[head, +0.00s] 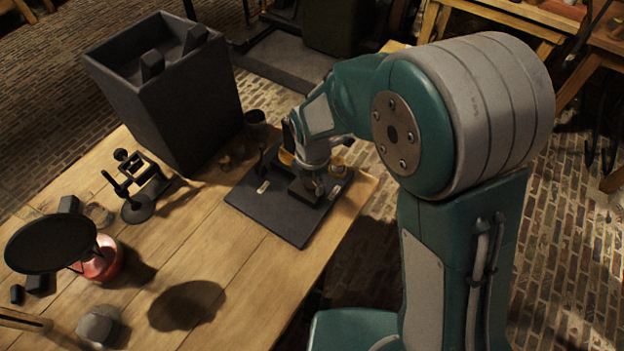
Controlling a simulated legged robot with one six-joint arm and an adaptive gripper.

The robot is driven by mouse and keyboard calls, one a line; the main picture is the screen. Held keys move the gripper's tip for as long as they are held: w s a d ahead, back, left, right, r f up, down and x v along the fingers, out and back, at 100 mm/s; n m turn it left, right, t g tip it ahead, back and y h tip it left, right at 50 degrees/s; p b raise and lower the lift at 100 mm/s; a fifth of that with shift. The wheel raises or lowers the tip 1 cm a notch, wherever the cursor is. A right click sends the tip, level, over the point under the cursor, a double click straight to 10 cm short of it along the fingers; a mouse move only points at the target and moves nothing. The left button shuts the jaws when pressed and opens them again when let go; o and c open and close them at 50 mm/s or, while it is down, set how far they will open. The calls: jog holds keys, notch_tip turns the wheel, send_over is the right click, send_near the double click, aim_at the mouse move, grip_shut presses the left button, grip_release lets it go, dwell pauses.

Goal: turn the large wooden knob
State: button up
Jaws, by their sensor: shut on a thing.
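A dark flat board (270,212) lies near the right edge of the wooden table. My gripper (314,188) points down over the right part of this board, low and close to its surface. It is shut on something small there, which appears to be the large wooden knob. The fingers and wrist hide most of it, so its turn angle cannot be made out. Rounded brass-coloured parts (337,162) show beside my wrist, on both sides. Small pale labels lie on the board's surface.
A tall dark open bin (190,110) stands behind the board to the left. A black clamp-like stand (137,188), a round black disc (50,243) over a red base, and a grey lump (99,323) stand on the left. The table between them and the board is mostly clear.

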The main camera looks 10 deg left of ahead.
jog(key=shift+w+a+n, duration=0.1)
jog(key=shift+w+n, duration=0.05)
jog(key=shift+n, duration=0.15)
jog(key=shift+r, duration=0.1)
jog(key=o, duration=1.1)
notch_tip(320, 180, up, 12)
jog(key=shift+f, duration=0.15)
